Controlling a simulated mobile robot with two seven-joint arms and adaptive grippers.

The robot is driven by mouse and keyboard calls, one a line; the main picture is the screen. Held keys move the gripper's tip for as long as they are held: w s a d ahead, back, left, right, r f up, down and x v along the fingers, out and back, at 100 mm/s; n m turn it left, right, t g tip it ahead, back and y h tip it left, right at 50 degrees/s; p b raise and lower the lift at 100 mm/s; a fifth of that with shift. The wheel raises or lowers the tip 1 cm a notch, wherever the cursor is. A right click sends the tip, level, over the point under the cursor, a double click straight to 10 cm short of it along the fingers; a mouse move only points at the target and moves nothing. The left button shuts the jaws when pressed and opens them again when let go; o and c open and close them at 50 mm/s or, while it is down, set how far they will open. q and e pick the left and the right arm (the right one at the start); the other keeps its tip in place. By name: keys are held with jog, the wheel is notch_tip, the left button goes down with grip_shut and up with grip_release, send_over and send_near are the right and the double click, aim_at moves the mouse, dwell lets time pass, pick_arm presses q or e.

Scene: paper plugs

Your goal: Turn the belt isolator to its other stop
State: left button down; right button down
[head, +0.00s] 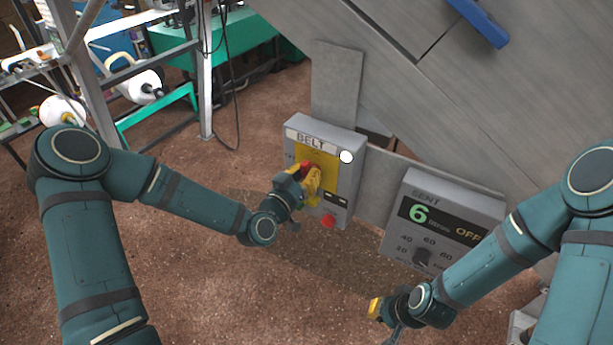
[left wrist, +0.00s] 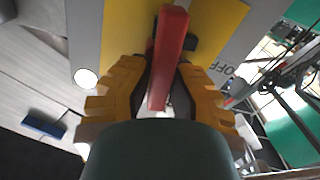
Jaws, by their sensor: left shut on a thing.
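The belt isolator is a red handle on a yellow plate (head: 325,159) on the grey box marked BELT (head: 345,137). In the left wrist view the red handle (left wrist: 168,45) runs between the yellow fingers, and the word OFF shows on the box to its right. My left gripper (head: 310,182) is at the handle, and in the left wrist view its fingers (left wrist: 160,95) are shut on it. The left gripper hides part of the handle in the head view. My right gripper (head: 378,318) hangs low, apart from both boxes; its finger gap is not clear.
A white round lamp (head: 347,157) and a red button (head: 328,222) are on the BELT box. To its right is the SENT box (head: 452,200), showing 6 and OFF, with a black dial (head: 421,257). A rack with a green bench (head: 240,40) stands at the back left. Brown floor lies below.

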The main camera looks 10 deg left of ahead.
pick_arm(q)
jog(key=n+b, duration=0.2)
jog(key=n, duration=0.1)
jog(key=shift+w+a+n, duration=0.2)
jog(key=shift+n, duration=0.1)
jog(key=n+b, duration=0.1)
jog(key=n, duration=0.3)
jog(key=shift+a+f+n+b, duration=0.1)
jog(key=shift+a+n+b, duration=0.1)
jog(key=shift+n+b, duration=0.15)
jog(key=n, duration=0.3)
jog(key=shift+w+a+f+n+b, duration=0.15)
jog(key=shift+n+b, duration=0.1)
jog(key=shift+b, duration=0.15)
jog(key=shift+f+n, duration=0.15)
jog(key=shift+n, duration=1.75)
jog(key=c, duration=0.9)
grip_release()
jog(key=shift+f, duration=0.2)
